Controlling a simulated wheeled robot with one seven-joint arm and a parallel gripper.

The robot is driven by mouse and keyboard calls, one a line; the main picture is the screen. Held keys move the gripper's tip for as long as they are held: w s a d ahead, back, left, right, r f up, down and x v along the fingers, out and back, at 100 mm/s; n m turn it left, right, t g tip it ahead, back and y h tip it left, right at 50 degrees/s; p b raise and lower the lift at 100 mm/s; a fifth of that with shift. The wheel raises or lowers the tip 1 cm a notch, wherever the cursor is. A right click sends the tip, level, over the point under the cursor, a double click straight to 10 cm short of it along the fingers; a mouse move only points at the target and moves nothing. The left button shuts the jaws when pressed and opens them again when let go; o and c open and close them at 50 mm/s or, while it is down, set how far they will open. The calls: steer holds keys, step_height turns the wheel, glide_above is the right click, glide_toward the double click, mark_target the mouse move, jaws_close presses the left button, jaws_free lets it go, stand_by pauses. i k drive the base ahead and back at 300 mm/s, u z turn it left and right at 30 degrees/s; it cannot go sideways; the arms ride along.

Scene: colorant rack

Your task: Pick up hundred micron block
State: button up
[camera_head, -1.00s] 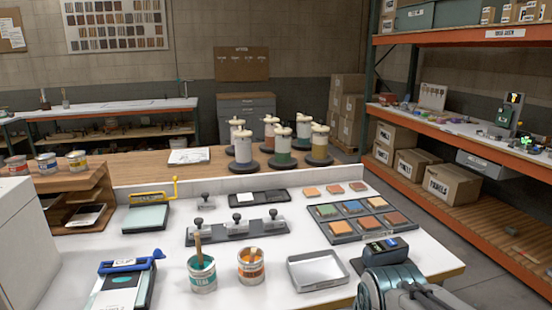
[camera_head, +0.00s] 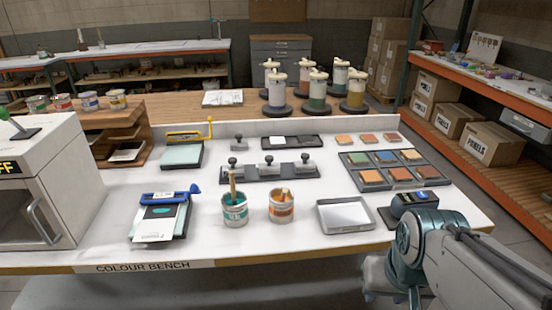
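Three grey metal blocks with dark round knobs stand in a row on a dark holder (camera_head: 258,178) mid-bench: a left block (camera_head: 236,173), a middle block (camera_head: 268,170) and a right block (camera_head: 303,167). A fourth similar block (camera_head: 237,144) stands apart behind the left end of the holder. Their markings are too small to read, so I cannot tell which is the hundred micron block. My arm shows at the lower right, folded in front of the bench, well away from the blocks. My gripper's fingers do not show.
Two open paint cans, teal (camera_head: 235,214) and orange (camera_head: 281,209), stand in front of the holder, with tools sticking up. An empty metal tray (camera_head: 345,229) lies right of them. A swatch tray (camera_head: 371,184) is farther right. An oven-like box (camera_head: 62,150) stands left.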

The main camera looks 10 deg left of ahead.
mark_target(268, 168)
steer(key=u, duration=1.15)
steer(key=i, duration=0.85)
steer(key=z, duration=0.7)
